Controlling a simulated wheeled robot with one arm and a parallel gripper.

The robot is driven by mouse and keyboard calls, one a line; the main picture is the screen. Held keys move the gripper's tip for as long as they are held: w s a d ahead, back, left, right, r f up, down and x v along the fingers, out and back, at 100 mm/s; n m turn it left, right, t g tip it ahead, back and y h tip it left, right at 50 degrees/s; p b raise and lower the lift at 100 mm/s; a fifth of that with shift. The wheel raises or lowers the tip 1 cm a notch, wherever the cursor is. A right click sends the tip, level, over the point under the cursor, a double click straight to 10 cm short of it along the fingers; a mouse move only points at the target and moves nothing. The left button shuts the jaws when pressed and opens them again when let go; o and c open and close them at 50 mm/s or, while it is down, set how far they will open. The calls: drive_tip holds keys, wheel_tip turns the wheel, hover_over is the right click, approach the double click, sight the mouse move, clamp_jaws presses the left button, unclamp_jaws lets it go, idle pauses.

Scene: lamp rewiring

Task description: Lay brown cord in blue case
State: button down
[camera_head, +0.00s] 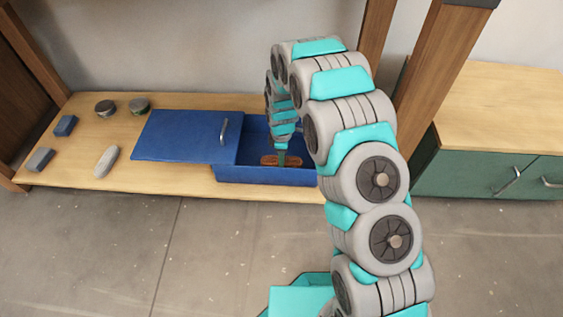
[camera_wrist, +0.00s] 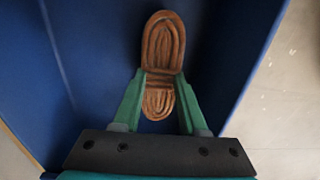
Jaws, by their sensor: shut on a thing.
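The brown cord (camera_head: 291,160) is a flat, coiled oblong bundle. The blue case (camera_head: 262,174) stands on the low wooden shelf, with its blue lid (camera_head: 185,136) slid to the left and its right part open. My gripper (camera_head: 281,156) reaches down into the open part. In the wrist view my gripper (camera_wrist: 160,80) has its green fingers shut on the narrow middle of the brown cord (camera_wrist: 163,45). Blue walls of the case (camera_wrist: 235,60) surround the cord there. I cannot tell whether the cord touches the case floor.
On the shelf (camera_head: 75,172) left of the case lie two blue-grey blocks (camera_head: 65,125) (camera_head: 40,159), a pale oblong thing (camera_head: 106,161) and two round tins (camera_head: 105,107) (camera_head: 139,105). Wooden posts (camera_head: 435,80) and a green cabinet (camera_head: 470,170) stand at the right.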

drive_tip(key=shift+f, duration=1.1)
drive_tip(key=shift+f, duration=0.15)
drive_tip(key=shift+c, duration=2.2)
unclamp_jaws()
wheel_tip(320, 180, up, 12)
drive_tip(key=p, duration=0.1)
drive_tip(key=s+d+r+m, duration=0.55)
drive_tip(key=s+r, duration=0.25)
drive_tip(key=r, duration=0.3)
drive_tip(key=s+d+r+m, duration=0.3)
drive_tip(key=s+r+m, duration=0.1)
drive_tip(key=s, duration=0.6)
drive_tip(key=s+d+r+m+g, duration=0.1)
drive_tip(key=s+d+r+m, duration=0.3)
drive_tip(key=s, duration=0.7)
drive_tip(key=s+d+r+m, duration=0.4)
drive_tip(key=s, duration=0.7)
drive_tip(key=shift+g, duration=0.4)
